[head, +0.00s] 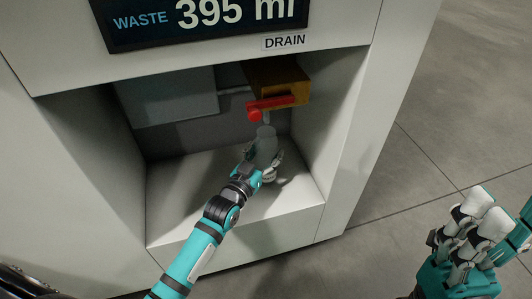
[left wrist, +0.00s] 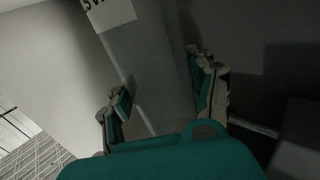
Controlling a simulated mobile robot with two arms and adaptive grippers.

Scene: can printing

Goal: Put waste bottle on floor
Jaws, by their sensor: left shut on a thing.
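The waste bottle (head: 266,145) is grey and stands upright in the recess of the white machine, below the drain valve. My left gripper (head: 264,163) reaches into the recess and is shut on the waste bottle. In the left wrist view the bottle (left wrist: 155,65) is a grey cylinder with a white label, between the fingers of my left gripper (left wrist: 165,95). Its lower part is partly hidden by the gripper in the head view. My right gripper (head: 485,213) is at the lower right, away from the bottle, with no object visible in it. The grey tiled floor (head: 400,190) lies right of the machine.
A red valve handle (head: 270,107) on an orange-brown block (head: 285,80) hangs just above the bottle. The recess has side walls and a front lip (head: 290,233). A grey box (head: 168,97) is at its upper left. A display (head: 200,18) reads WASTE 395 ml. Open floor is at right.

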